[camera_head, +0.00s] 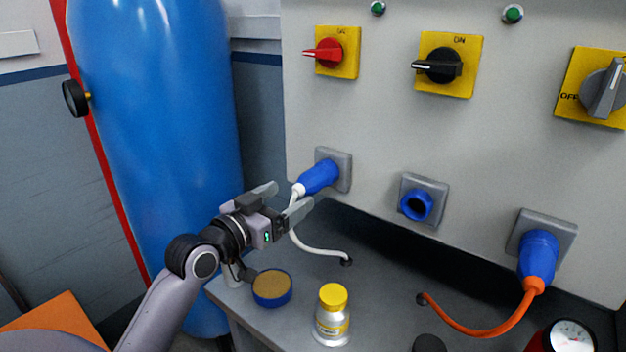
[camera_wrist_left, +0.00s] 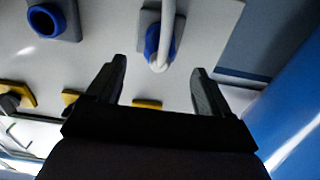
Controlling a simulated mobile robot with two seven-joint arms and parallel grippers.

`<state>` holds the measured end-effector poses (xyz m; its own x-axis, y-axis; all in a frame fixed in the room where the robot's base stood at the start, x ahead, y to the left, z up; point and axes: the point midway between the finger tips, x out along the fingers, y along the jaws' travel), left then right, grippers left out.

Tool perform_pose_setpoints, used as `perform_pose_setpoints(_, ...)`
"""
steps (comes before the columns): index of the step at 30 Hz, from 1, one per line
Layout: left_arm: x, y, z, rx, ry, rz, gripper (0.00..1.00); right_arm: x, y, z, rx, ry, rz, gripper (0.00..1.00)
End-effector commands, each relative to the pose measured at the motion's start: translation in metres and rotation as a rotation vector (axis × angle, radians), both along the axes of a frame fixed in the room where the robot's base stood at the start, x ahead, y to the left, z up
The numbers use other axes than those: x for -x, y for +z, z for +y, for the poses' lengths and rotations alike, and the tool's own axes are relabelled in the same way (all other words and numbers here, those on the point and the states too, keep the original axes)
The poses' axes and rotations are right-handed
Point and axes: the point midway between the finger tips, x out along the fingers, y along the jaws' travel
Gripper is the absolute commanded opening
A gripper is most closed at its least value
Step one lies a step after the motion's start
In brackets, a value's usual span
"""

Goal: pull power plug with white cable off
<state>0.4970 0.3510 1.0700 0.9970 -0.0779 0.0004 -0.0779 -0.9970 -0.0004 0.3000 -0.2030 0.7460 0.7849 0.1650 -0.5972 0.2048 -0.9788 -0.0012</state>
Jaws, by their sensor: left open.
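The blue power plug with the white cable (camera_head: 318,178) sits in the left socket on the grey panel. Its white cable (camera_head: 312,249) hangs from the plug's near end down to a hole in the counter. My left gripper (camera_head: 290,195) is open, its fingertips close to the plug's cable end, with nothing visibly held. In the left wrist view the blue plug (camera_wrist_left: 152,40) and its white cable lie beyond the gap between the open fingers (camera_wrist_left: 158,85). My right gripper is not in view.
An empty blue socket (camera_head: 415,205) and a blue plug with orange cable (camera_head: 538,257) are to the right. A yellow-capped bottle (camera_head: 332,315) and a round blue-rimmed container (camera_head: 272,289) stand on the counter (camera_head: 385,300). A large blue tank (camera_head: 155,120) stands left.

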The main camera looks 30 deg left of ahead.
Motion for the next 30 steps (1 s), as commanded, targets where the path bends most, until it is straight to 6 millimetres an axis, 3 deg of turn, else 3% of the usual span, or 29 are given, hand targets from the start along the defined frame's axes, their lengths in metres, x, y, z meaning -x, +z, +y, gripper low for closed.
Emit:
perform_pose_setpoints(10,-0.046,0.000,-0.004,0.002,0.000,-0.003,0.81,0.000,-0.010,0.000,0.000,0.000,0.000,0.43)
perform_pose_setpoints(18,-0.076,0.001,-0.006,0.000,-0.001,0.000,0.81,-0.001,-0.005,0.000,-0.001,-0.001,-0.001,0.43)
perform_pose_setpoints(30,-0.085,0.000,-0.007,0.000,0.000,0.000,0.81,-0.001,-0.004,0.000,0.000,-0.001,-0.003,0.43)
